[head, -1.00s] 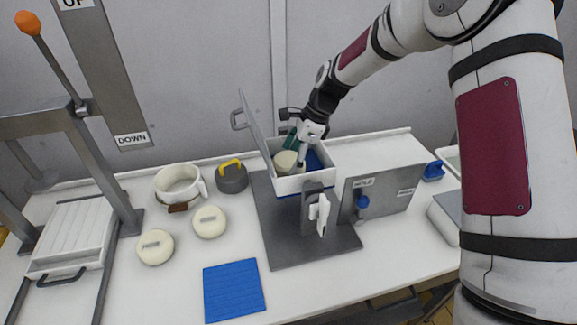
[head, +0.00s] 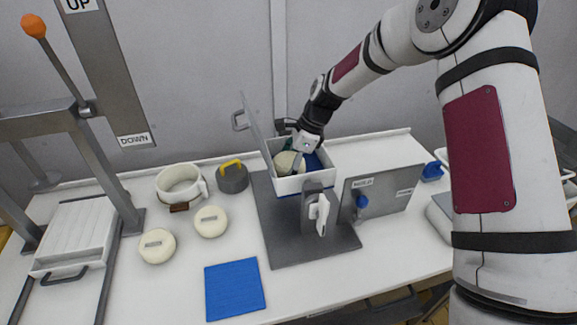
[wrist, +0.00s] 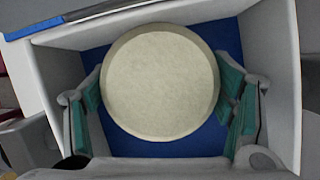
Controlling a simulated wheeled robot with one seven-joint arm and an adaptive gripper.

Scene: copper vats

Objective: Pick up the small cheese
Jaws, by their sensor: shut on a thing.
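A round pale cream cheese (wrist: 160,82) sits inside a white open box with a blue floor, between the two green-padded fingers of my gripper (wrist: 162,100). The fingers are closed on its left and right sides. In the head view the cheese (head: 288,163) shows partly, in the left half of the box (head: 304,184), and my gripper (head: 293,157) reaches down into the box from above. Two other pale round cheeses, one at the left (head: 157,247) and one nearer the box (head: 210,222), lie on the table, each with a small grey label.
The box lid (head: 252,128) stands open at its left. A white pot (head: 180,182), a grey weight with yellow handle (head: 232,178) and a blue mat (head: 235,289) lie left and in front. A grey panel with a blue knob (head: 384,200) stands right. A metal press frame stands far left.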

